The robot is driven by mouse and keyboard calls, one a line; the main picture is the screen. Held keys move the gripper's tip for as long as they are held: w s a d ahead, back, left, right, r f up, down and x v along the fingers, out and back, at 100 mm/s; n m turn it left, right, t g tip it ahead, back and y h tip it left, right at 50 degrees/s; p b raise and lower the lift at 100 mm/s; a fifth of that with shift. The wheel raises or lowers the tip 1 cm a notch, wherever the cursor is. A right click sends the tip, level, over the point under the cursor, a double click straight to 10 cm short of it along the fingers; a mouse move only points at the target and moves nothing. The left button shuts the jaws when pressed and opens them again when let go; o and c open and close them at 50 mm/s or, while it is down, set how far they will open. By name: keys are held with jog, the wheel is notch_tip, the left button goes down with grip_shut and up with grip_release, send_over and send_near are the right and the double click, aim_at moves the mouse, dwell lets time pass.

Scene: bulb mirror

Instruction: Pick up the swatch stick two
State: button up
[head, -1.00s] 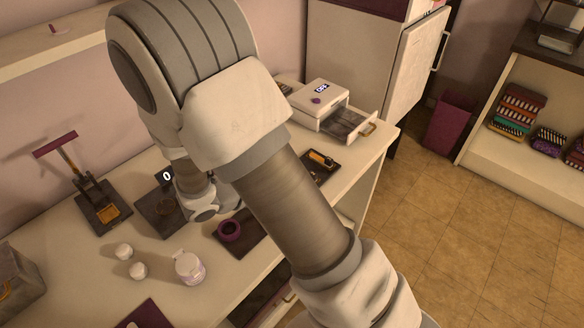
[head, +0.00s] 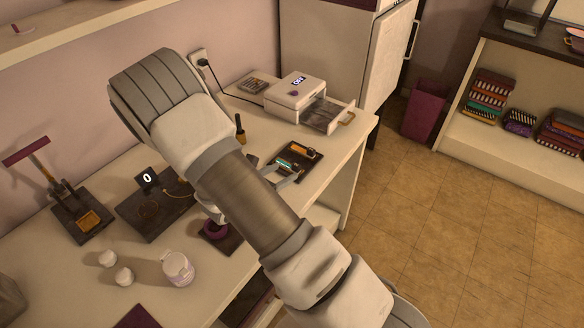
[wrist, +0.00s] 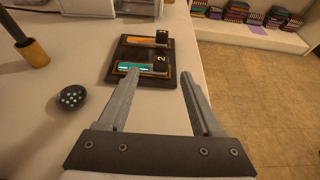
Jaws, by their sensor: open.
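Swatch stick two (wrist: 140,71) is a teal stick with a black end marked "2". It lies in the nearer slot of a dark tray (wrist: 118,57) in the wrist view. In the head view the teal stick (head: 285,164) lies on the tray (head: 303,171) near the table's right edge. A second, orange stick (wrist: 145,41) lies in the farther slot. My gripper (wrist: 160,73) is open and empty. Its fingers point toward the tray, with the left fingertip by the stick's near side and the right one past the tray's right edge. I cannot tell whether they touch.
A small dark dish with pale dots (wrist: 71,97) and a dark-and-gold upright item (wrist: 33,52) stand left of the tray. A white device with an open drawer (head: 298,96) stands behind. Floor lies right.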

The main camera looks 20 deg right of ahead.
aim_at(294, 167)
jog(key=x, duration=0.5)
jog(key=shift+d+f, duration=0.2)
jog(key=shift+d, duration=0.1)
grip_shut()
